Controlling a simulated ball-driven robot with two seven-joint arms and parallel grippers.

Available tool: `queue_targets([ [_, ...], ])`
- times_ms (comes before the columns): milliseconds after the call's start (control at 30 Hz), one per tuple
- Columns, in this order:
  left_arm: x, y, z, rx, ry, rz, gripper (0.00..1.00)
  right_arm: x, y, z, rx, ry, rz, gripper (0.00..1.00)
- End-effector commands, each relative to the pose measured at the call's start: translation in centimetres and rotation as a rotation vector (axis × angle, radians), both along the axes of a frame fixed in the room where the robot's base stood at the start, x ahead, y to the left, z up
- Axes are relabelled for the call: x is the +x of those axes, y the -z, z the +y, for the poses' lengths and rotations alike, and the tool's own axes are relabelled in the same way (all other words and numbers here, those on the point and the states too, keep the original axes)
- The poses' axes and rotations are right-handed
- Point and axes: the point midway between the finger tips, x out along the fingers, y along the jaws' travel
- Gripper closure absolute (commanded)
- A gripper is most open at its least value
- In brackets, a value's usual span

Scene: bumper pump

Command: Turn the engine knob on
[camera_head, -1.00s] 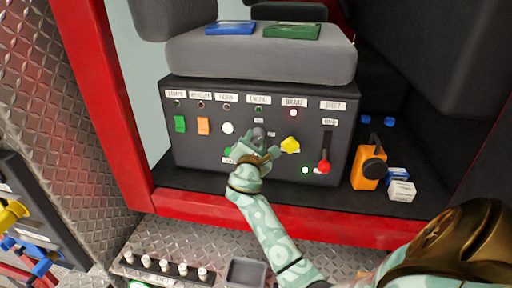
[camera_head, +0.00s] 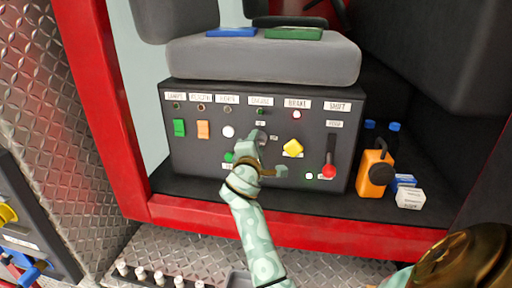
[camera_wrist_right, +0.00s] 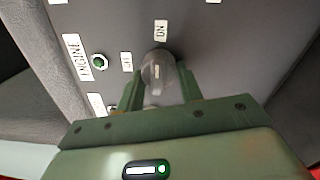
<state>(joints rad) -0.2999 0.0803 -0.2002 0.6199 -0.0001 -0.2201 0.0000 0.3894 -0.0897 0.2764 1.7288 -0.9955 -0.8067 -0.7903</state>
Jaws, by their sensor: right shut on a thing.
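The grey engine knob (camera_head: 258,137) is on the dark control panel under the ENGINE label (camera_head: 260,101). My right gripper (camera_head: 257,150) is at the knob, partly covering it in the head view. In the right wrist view the knob (camera_wrist_right: 158,75) sits between the two green fingers of my right gripper (camera_wrist_right: 160,92), which is shut on it. A short white mark on the knob lies roughly in line with the ON label (camera_wrist_right: 161,28). The OFF label (camera_wrist_right: 127,62) is to its left. The engine lamp (camera_wrist_right: 99,62) is dark green. My left gripper is not in view.
A yellow knob (camera_head: 293,148) and a red-tipped lever (camera_head: 329,171) are to the right on the panel. Green (camera_head: 179,127) and orange (camera_head: 203,129) switches are to the left. An orange can (camera_head: 375,175) and small boxes stand right of the panel.

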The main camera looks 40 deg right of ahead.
Motion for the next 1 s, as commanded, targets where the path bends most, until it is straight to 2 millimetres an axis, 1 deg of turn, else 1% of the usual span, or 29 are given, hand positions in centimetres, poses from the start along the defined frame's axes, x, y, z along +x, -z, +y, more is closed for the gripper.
queue_targets([
  [33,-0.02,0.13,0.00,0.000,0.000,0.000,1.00,-0.04,0.37,0.03,0.008,0.000,0.000,0.87],
  [500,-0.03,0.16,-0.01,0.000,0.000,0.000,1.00,-0.05,0.39,0.03,0.016,0.001,-0.008,0.87],
  [533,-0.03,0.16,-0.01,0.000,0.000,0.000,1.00,-0.05,0.40,0.03,0.016,0.001,-0.008,0.58],
  [600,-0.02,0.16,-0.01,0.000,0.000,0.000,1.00,-0.04,0.35,0.03,0.016,0.001,-0.008,0.42],
  [1000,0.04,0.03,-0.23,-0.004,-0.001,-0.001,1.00,0.01,0.15,-0.20,0.012,0.000,-0.011,0.42],
])
